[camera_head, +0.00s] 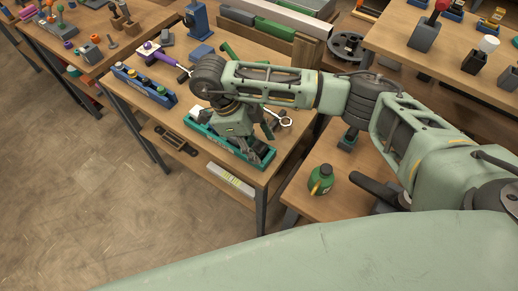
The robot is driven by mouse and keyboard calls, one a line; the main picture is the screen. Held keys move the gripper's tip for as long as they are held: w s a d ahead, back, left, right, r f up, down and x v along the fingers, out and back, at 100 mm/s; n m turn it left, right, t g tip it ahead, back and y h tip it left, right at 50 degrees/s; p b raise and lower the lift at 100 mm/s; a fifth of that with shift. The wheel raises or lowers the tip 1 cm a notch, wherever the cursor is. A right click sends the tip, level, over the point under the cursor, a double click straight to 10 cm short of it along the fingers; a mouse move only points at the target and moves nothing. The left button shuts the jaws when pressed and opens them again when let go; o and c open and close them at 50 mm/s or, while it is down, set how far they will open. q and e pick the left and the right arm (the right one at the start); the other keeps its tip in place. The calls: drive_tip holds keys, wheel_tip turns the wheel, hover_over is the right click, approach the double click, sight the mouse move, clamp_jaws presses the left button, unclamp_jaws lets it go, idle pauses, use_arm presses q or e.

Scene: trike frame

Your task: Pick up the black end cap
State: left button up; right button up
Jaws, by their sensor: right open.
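My right arm reaches in from the right across the middle workbench. My right gripper (262,155) points down at a teal tray (213,141) near the bench's front edge. Its dark fingers are open and sit at or just over the tray's right half. I cannot make out the black end cap; dark shapes around the fingers blend together, and the gripper and arm hide much of the tray. My left gripper is not in view.
A blue bin with several round-topped parts (144,84) stands left on the bench (186,110). A silver ring-ended wrench (284,119) lies right of the gripper. A level (230,180) lies on the lower shelf.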

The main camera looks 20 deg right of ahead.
sight(264, 148)
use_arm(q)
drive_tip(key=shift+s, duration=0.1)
use_arm(e)
drive_tip(key=c, duration=0.4)
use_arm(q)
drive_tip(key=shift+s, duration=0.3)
use_arm(e)
drive_tip(key=c, duration=0.6)
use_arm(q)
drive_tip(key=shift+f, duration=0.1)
use_arm(e)
drive_tip(key=shift+r, duration=0.15)
